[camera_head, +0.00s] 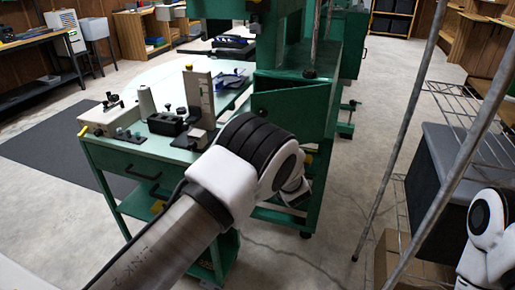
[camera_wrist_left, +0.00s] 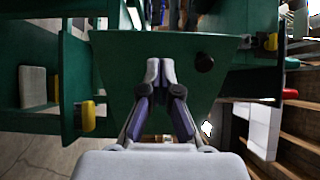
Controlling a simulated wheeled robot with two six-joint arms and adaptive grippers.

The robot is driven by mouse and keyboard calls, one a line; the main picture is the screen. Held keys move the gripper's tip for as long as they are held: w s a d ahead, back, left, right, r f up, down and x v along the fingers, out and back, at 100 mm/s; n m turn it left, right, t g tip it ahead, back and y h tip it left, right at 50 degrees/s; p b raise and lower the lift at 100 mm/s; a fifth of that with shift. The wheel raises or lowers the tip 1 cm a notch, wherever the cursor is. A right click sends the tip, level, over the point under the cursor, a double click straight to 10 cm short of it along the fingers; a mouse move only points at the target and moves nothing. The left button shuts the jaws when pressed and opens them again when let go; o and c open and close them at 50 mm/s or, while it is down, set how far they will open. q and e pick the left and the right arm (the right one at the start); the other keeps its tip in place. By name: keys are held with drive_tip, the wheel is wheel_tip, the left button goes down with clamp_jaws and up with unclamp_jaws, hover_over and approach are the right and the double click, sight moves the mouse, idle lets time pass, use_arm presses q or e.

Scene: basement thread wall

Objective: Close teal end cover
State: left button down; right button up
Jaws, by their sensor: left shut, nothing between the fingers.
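The teal end cover (camera_head: 290,108) is a green panel on the end of the green machine in the head view. It appears to stand out at an angle from the machine body, with an open-topped space behind it. In the left wrist view the cover (camera_wrist_left: 115,75) is a broad green panel with a round black knob (camera_wrist_left: 204,62). My left gripper (camera_wrist_left: 161,70) is shut and empty, in front of the panel and left of the knob; I cannot tell if it touches. My right gripper is out of view.
A green workbench (camera_head: 125,160) with fixtures and small tools stands left of the machine. Slanted metal poles (camera_head: 395,150) and a wire rack with a dark grey bin (camera_head: 450,170) stand at the right. Concrete floor is open between machine and poles.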

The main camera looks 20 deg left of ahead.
use_arm(q)
drive_tip(key=x, duration=0.7)
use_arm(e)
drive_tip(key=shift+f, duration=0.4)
